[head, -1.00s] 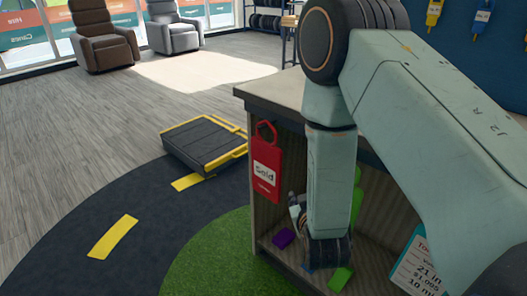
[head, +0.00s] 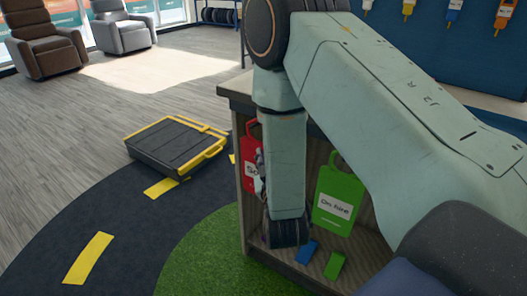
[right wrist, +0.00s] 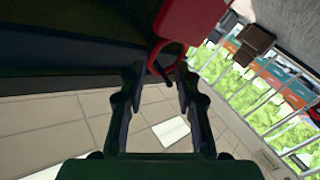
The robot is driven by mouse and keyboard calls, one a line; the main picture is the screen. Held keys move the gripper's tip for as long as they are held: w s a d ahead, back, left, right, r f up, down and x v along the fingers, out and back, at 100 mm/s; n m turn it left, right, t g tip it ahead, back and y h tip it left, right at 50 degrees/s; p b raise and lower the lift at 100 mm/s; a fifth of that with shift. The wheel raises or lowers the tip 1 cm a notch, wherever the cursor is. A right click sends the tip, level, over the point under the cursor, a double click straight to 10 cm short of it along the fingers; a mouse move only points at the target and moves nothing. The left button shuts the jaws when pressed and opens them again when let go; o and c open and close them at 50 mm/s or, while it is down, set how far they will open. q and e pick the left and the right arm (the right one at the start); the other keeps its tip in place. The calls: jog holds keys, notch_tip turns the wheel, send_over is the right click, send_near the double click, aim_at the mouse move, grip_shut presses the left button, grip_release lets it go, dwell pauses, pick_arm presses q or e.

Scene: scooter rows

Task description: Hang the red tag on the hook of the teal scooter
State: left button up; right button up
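The red tag (head: 249,172) hangs at the left end of the open-fronted counter in the head view, partly hidden behind my right forearm. My right gripper (head: 261,186) is mostly hidden beside it there. In the right wrist view the red tag (right wrist: 190,18) is at the top, with its loop reaching down between the fingertips of my right gripper (right wrist: 160,78). The fingers stand apart, with a gap around the loop. I cannot tell whether they touch it. My left gripper, the teal scooter and its hook are not in view.
A green tag (head: 338,198) hangs in the counter (head: 238,88). Blue (head: 306,251) and green (head: 334,265) pieces lie on its lower shelf. A black-and-yellow ramp-like platform (head: 175,146) sits on the floor at left. More tags hang on the blue back wall (head: 440,60).

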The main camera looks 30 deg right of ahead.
aim_at(249, 144)
jog(key=x, duration=0.3)
jog(key=b+x, duration=0.1)
jog(key=x, duration=0.3)
jog(key=shift+w+d+r, duration=0.15)
jog(key=shift+d+r, duration=0.05)
jog(key=shift+d, duration=0.2)
jog(key=shift+c, duration=0.2)
grip_shut()
dwell(0.7)
jog(key=shift+b, duration=0.35)
